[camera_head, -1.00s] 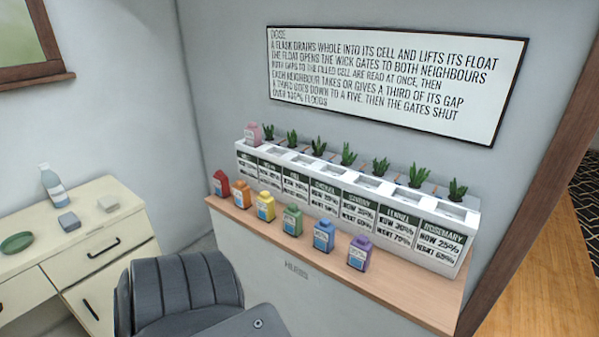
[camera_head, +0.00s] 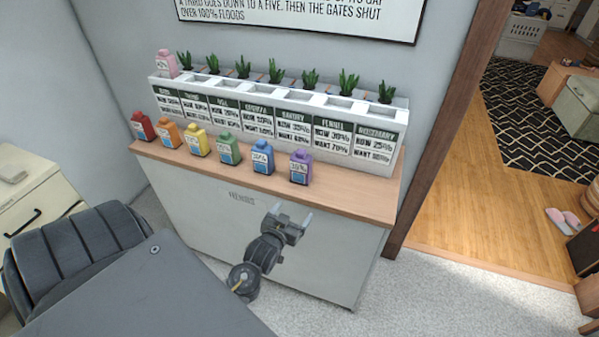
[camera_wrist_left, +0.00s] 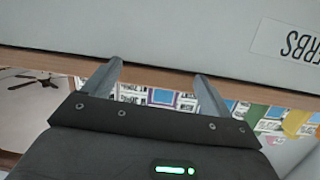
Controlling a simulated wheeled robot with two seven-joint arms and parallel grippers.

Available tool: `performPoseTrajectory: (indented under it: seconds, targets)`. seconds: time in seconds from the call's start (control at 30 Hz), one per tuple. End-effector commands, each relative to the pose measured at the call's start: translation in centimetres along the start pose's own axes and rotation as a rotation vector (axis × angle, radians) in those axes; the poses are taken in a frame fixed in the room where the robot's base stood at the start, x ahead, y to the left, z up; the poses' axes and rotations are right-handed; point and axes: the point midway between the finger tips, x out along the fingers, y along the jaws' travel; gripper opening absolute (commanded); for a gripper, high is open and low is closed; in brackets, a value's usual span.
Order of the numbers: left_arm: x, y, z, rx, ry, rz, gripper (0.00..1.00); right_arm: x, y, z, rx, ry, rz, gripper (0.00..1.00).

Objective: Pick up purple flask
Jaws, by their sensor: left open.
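The purple flask (camera_head: 300,167) stands upright on the wooden top of the cabinet, at the right end of the row of coloured flasks, with a pale label on its front. My left gripper (camera_head: 291,213) is open and empty in front of the cabinet, below the purple flask and apart from it. In the left wrist view its two fingers (camera_wrist_left: 158,72) are spread just under the cabinet's wooden edge. Several flasks show small beyond it there, but I cannot make out the purple one. My right gripper is not in view.
Blue (camera_head: 262,157), green (camera_head: 228,148), yellow (camera_head: 197,140), orange (camera_head: 168,134) and red (camera_head: 142,126) flasks stand left of the purple one. A white planter (camera_head: 388,158) with plants stands behind them, a pink flask (camera_head: 166,63) at its left end. The wooden ledge (camera_head: 355,202) is clear to the right.

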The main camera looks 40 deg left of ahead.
Motion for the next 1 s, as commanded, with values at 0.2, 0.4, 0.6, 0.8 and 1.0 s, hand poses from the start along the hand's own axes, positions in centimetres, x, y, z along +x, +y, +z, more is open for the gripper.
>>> performPoseTrajectory:
  seconds: [0.2, 0.4, 0.6, 0.8, 1.0]
  targets:
    - [-1.0, -2.2, -8.8, -0.062, 0.208, -0.046, 0.85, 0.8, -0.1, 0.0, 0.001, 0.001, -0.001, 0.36]
    - [-1.1, -2.6, -10.4, -0.072, 0.242, -0.054, 0.85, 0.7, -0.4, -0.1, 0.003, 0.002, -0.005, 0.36]
    - [1.5, -2.8, -11.2, -0.071, 0.242, -0.054, 0.85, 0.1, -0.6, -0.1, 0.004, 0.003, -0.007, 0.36]
    - [3.8, -2.9, -11.5, -0.070, 0.240, -0.053, 0.85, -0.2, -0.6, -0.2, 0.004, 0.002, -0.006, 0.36]
    - [4.3, -2.9, -11.6, -0.071, 0.240, -0.052, 0.85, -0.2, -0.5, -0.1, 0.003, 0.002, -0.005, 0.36]
